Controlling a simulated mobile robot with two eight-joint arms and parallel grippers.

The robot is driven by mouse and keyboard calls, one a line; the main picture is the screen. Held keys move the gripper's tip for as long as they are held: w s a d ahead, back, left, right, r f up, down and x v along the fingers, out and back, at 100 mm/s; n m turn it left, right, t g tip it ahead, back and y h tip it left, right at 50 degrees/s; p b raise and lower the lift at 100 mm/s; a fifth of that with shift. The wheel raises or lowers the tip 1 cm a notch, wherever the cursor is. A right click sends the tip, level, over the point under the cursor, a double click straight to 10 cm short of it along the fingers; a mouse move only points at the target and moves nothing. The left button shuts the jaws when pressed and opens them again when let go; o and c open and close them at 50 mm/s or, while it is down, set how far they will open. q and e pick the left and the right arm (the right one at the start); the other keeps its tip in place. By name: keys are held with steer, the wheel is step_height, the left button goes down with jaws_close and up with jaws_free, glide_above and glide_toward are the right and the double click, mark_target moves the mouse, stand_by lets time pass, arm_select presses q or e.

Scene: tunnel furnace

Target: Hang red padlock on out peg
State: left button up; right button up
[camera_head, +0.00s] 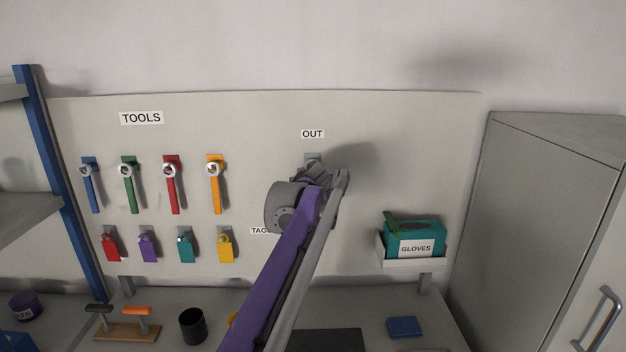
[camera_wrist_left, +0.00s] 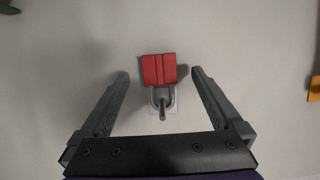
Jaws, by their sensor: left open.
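The red padlock (camera_wrist_left: 159,69) shows in the left wrist view, in front of the pale board, with its body toward the picture's top. Its grey shackle hangs around a thin peg (camera_wrist_left: 163,113) on a small pale plate. My left gripper (camera_wrist_left: 160,74) is open, with one finger on each side of the padlock and a gap to both. In the head view my left gripper (camera_head: 318,174) is at the board just below the OUT label (camera_head: 312,133). My arm hides the padlock and most of the peg there. My right gripper is not in view.
Several coloured wrenches (camera_head: 171,185) hang left of the arm, above a row of coloured lock-like items (camera_head: 186,247). A glove box (camera_head: 414,238) sits on a right-hand shelf. A black cup (camera_head: 192,326) stands on the bench. A grey cabinet (camera_head: 536,220) stands right.

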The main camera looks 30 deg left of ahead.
arm_select(q)
steer(key=s+d, duration=0.5)
steer(key=s, duration=0.3)
stand_by(0.7)
steer(key=shift+w+a, duration=0.1)
steer(key=s+d+f+m+g+h, duration=0.2)
steer(key=s+d+f, duration=0.3)
steer(key=s+f, duration=0.4)
steer(key=s+d+f+m+g+h, duration=0.1)
steer(key=s+d+f+m+h, duration=0.1)
steer(key=s+d+f, duration=0.4)
steer(key=s+d+f+m+g+h, duration=0.2)
steer(key=s+d+f, duration=0.4)
steer(key=s+f, duration=0.6)
step_height(320, 180, down, 5)
steer(key=shift+s+f+g+h, duration=0.15)
steer(key=shift+s+g+h, duration=0.2)
steer(key=shift+h, duration=0.25)
